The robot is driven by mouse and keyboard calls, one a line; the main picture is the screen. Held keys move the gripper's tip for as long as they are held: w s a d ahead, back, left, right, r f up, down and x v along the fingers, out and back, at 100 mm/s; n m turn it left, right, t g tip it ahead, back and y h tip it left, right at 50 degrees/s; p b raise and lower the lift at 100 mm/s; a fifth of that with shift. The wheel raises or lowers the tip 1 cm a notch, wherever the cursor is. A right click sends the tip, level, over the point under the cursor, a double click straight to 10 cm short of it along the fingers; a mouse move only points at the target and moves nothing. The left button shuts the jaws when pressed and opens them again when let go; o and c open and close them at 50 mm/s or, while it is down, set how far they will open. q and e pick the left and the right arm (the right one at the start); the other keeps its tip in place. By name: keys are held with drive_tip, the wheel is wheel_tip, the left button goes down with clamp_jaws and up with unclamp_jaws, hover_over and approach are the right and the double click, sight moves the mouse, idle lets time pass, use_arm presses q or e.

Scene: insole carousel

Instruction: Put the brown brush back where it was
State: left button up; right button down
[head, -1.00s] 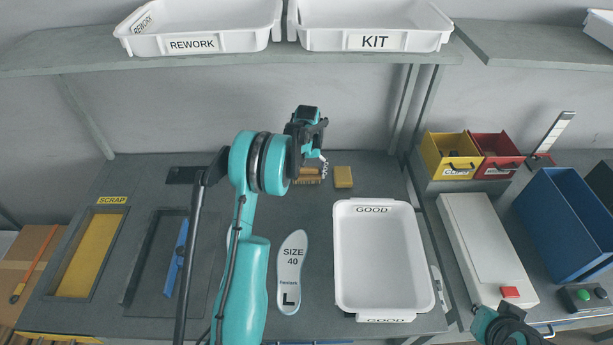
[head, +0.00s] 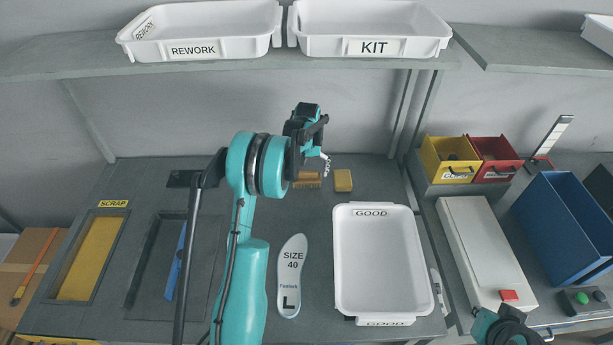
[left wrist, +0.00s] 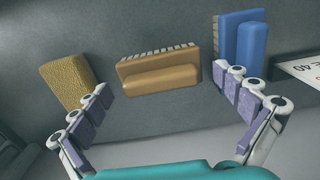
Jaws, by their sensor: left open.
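The brown brush (head: 307,180) lies on the grey table near the back, left of a yellow sponge (head: 343,181). In the left wrist view the brush (left wrist: 160,75) rests on the table with its bristles toward the top of the picture. My left gripper (head: 326,166) is open and empty above the brush. Its two fingers (left wrist: 166,110) stand wide apart, one on each side below the brush, touching nothing. The sponge (left wrist: 68,82) is on the left there and a blue brush (left wrist: 243,50) on the right. My right gripper's fingers do not show.
A size 40 insole (head: 291,280) lies in front of the brush, left of the white GOOD tray (head: 428,270). A long blue tool (head: 178,262) lies in a recess at left, partly behind my left arm. A shelf (head: 250,62) with REWORK and KIT trays overhangs the back.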

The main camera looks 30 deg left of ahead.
sight(307, 172)
use_arm(q)
wheel_tip(307, 172, up, 10)
drive_tip(key=shift+f+p, duration=0.15)
drive_tip(key=shift+p, duration=1)
